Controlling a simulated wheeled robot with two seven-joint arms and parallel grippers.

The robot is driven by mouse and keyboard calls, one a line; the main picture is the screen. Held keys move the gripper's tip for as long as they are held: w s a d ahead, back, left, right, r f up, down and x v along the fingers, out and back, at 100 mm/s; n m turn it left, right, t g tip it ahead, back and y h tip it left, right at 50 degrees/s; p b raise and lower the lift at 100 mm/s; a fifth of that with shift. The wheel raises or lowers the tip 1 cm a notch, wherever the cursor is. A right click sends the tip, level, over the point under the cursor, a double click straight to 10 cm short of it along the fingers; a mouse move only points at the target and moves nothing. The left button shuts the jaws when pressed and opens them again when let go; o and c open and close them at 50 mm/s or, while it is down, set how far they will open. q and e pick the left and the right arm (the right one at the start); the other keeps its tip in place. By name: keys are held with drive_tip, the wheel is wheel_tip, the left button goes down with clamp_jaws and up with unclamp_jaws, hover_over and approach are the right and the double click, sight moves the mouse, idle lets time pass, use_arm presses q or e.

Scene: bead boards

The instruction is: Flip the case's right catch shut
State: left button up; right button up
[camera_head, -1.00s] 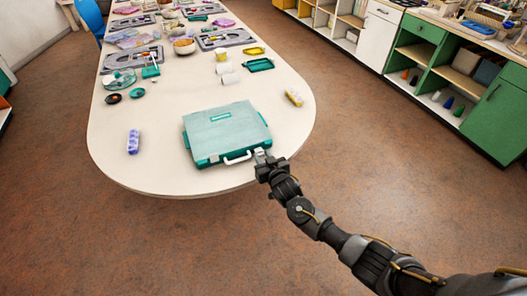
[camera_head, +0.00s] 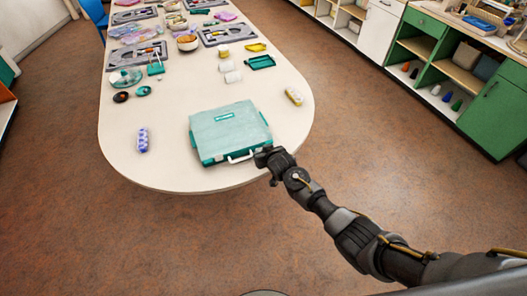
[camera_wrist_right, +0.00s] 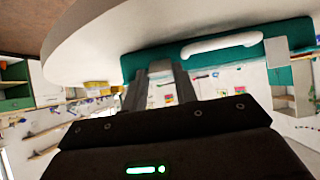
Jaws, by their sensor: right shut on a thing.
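The teal case (camera_head: 230,130) lies closed on the near end of the table, its white handle (camera_head: 240,157) on the front side. The handle also shows in the right wrist view (camera_wrist_right: 220,44), where the picture looks upside down. A pale catch (camera_wrist_right: 280,70) shows beyond the handle there, the case's left one. My right gripper (camera_head: 262,155) is at the right end of the case's front. Its fingers (camera_wrist_right: 160,82) are shut on the right catch, which they mostly hide; its exact angle cannot be told. My left gripper is not in view.
A purple block (camera_head: 142,140) lies to the left and a yellow one (camera_head: 293,96) to the right. Green trays (camera_head: 261,62), white rolls and bead boards lie farther back.

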drive_tip(key=shift+s+f, duration=0.15)
drive_tip(key=shift+f, duration=0.1)
drive_tip(key=o, duration=0.7)
drive_tip(key=shift+a, duration=0.1)
drive_tip(key=shift+r, duration=0.1)
drive_tip(key=shift+r, duration=0.1)
drive_tip(key=v, duration=1)
drive_tip(key=shift+s+r, duration=0.15)
